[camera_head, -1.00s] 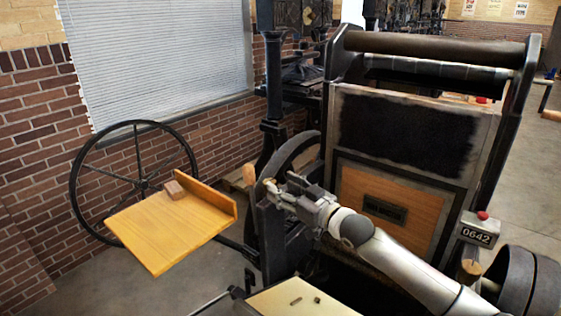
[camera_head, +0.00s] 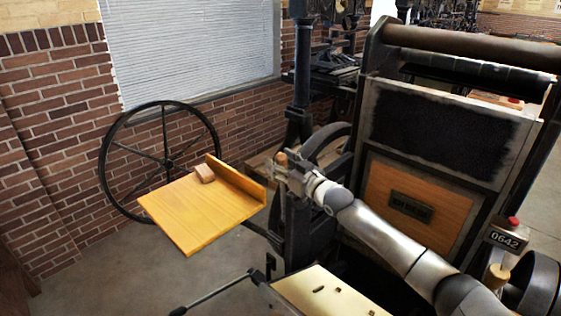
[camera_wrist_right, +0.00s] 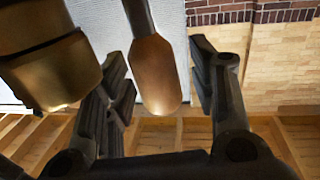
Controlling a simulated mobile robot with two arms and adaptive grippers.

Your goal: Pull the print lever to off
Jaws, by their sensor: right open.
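The print lever's wooden handle (camera_head: 281,159) stands at the left side of the press, beside my right gripper. In the right wrist view the rounded brown handle (camera_wrist_right: 157,75) on its dark rod hangs between the two dark fingers. My right gripper (camera_head: 283,170) is open, with a finger on either side of the handle and gaps visible there. In the head view the gripper hides the lower part of the lever. My left gripper is not in view.
The press frame (camera_head: 455,135) stands right of the gripper, with a counter box (camera_head: 507,236) at its side. A brown cylinder (camera_wrist_right: 45,75) is close in the wrist view.

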